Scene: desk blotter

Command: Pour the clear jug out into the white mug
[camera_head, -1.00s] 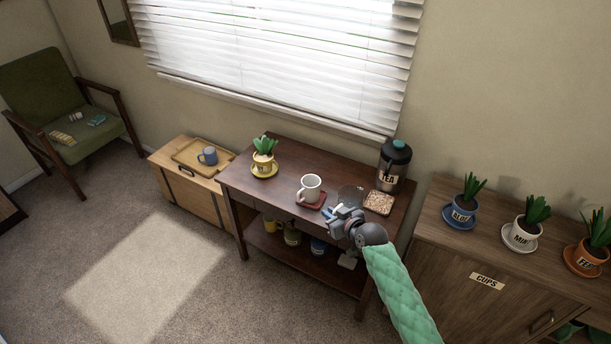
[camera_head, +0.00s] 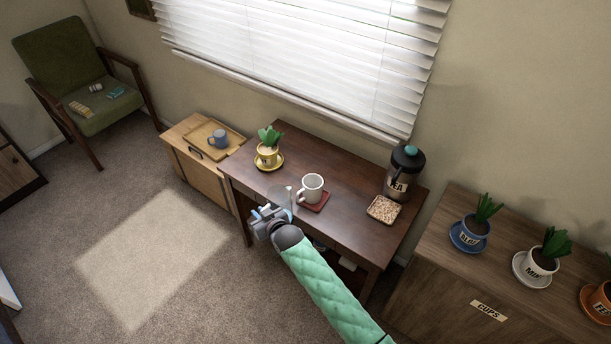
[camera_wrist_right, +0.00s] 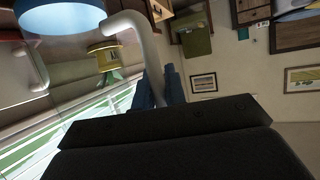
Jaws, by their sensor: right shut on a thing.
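The white mug (camera_head: 312,186) stands upright on a red coaster (camera_head: 316,203) on the dark wooden table. The clear jug (camera_head: 280,197) is see-through and hard to make out, just left of the mug and apart from it. My right gripper (camera_head: 267,220) is shut on the jug's handle at the table's front edge. In the right wrist view, my gripper's fingers (camera_wrist_right: 160,90) close on the pale curved handle, which joins the jug (camera_wrist_right: 60,18), blue at the upper left. I cannot tell how far the jug is tilted. My left gripper is not in view.
A yellow potted plant (camera_head: 268,155) on a saucer stands behind the jug. A tea canister (camera_head: 402,175) and a square coaster (camera_head: 384,209) are at the table's right. The table's middle right is clear.

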